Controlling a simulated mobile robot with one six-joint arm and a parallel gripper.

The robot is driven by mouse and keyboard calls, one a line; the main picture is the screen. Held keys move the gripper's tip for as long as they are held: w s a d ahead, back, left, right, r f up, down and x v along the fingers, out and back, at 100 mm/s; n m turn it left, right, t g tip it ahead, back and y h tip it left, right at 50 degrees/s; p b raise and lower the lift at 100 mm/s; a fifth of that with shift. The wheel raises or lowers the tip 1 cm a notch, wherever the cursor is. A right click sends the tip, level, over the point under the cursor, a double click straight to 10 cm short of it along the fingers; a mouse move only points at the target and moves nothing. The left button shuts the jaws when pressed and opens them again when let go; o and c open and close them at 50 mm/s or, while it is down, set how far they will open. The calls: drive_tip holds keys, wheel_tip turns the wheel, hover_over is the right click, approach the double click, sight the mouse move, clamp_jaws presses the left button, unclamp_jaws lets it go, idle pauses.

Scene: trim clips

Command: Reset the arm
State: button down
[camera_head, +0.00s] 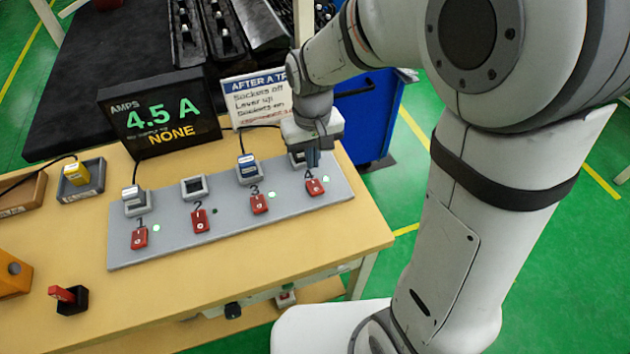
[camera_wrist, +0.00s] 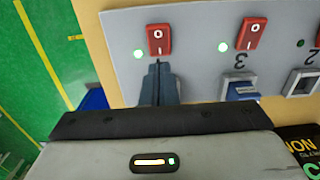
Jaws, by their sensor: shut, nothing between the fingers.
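A grey socket strip (camera_head: 285,210) on the table has a row of sockets and red switches. My gripper (camera_head: 313,163) is shut and empty, over the right end of the strip; its fingertips also show in the wrist view (camera_wrist: 158,68), right by the rightmost red switch (camera_head: 315,187). I cannot tell if they touch it. Lights by the first, third and rightmost switches glow green; the one by switch 2 (camera_head: 200,220) is dark. A white plug (camera_head: 131,194) and a blue plug (camera_head: 247,163) sit in sockets; socket 2 (camera_head: 194,187) is empty. My gripper partly hides the rightmost socket.
A display (camera_head: 160,115) reads 4.5 A and NONE. A sign (camera_head: 256,97) headed "AFTER A TR..." is partly hidden by my arm. A yellow plug (camera_head: 77,173) stands left. A red lever (camera_head: 61,293) on a black base is at front left. Bare tabletop lies before the strip.

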drive_tip(key=shift+r+p, duration=0.45)
drive_tip(key=shift+r, duration=0.45)
drive_tip(key=s+d+r+m+t, duration=0.3)
drive_tip(key=s+d+r, duration=0.4)
drive_tip(key=s+d, duration=0.5)
drive_tip(key=shift+s+r, duration=0.15)
drive_tip(key=shift+r, duration=0.05)
